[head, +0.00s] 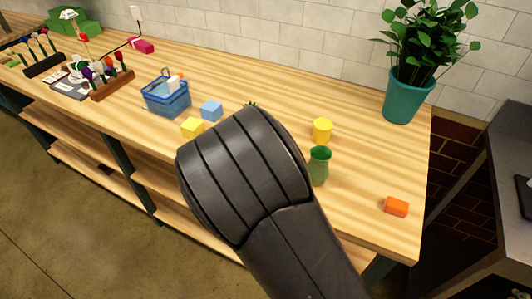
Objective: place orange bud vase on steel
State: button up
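I see no orange bud vase in the head view. A green vase (319,167) stands upright on the wooden bench just right of my dark arm, which hides part of the bench middle. An orange block (396,206) lies near the bench's right front corner. A grey surface (497,170) stands at the right edge, apart from the bench; I cannot tell whether it is steel. My gripper is not in view, so what it holds cannot be seen.
The wooden bench (355,105) bears a yellow cylinder (322,130), a blue block (211,110), a yellow block (192,128), a blue basket (166,102) and a potted plant (404,98). Flower racks (112,87) stand at left. Bench space between plant and orange block is clear.

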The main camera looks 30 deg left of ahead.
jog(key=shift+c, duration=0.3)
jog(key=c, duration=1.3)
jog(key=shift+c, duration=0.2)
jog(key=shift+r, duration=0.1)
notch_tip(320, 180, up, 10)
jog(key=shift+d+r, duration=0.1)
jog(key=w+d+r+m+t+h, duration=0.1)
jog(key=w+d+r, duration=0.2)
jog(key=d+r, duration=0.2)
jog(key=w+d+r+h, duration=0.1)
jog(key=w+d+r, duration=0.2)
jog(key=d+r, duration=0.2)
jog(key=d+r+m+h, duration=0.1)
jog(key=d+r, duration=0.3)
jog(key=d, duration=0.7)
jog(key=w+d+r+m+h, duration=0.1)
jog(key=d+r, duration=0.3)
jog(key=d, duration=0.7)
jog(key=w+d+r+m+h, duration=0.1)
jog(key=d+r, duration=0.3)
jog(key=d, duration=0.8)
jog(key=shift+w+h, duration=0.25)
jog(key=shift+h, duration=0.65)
